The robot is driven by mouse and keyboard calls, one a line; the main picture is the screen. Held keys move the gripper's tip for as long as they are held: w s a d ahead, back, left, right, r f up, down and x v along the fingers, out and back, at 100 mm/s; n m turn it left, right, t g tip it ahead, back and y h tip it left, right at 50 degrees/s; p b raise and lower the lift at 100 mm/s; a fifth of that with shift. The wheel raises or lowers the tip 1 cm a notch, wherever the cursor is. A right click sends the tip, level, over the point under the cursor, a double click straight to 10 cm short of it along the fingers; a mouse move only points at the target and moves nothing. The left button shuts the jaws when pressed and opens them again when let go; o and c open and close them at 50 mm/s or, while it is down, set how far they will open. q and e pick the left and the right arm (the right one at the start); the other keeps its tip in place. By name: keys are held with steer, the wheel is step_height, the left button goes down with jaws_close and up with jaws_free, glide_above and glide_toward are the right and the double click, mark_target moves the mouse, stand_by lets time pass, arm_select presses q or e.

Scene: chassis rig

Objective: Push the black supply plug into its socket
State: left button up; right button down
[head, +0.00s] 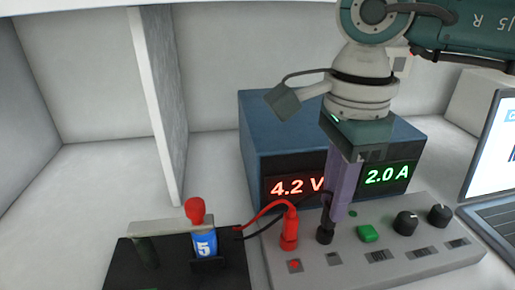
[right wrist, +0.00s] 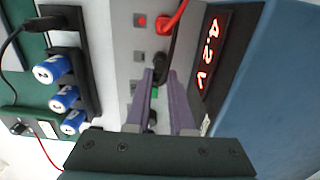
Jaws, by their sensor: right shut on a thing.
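The black supply plug (head: 325,232) stands about upright at the front panel, just right of the red plug (head: 289,230). A thin black lead runs from it. My right gripper (head: 336,212) comes down from above, its purple fingers shut on the black plug. In the right wrist view, the black plug (right wrist: 161,66) shows between the fingertips (right wrist: 160,78). The plug's lower end is at the grey panel (head: 410,252); its socket is hidden beneath it, and I cannot tell how deep it sits. My left gripper is not in view.
The blue supply box (head: 268,135) stands close behind, reading 4.2 V and 2.0 A. A green button (head: 367,233) and black knobs (head: 405,222) are to the right. A blue cell (head: 204,244) in a black holder stands left. A laptop (head: 492,165) is far right.

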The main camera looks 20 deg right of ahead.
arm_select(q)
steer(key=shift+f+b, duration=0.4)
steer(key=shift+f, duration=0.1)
arm_select(e)
steer(key=shift+f, duration=0.5)
steer(key=c, duration=0.7)
jaws_free()
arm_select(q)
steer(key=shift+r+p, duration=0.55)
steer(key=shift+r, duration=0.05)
arm_select(e)
step_height(320, 180, up, 10)
steer(key=shift+a, duration=0.1)
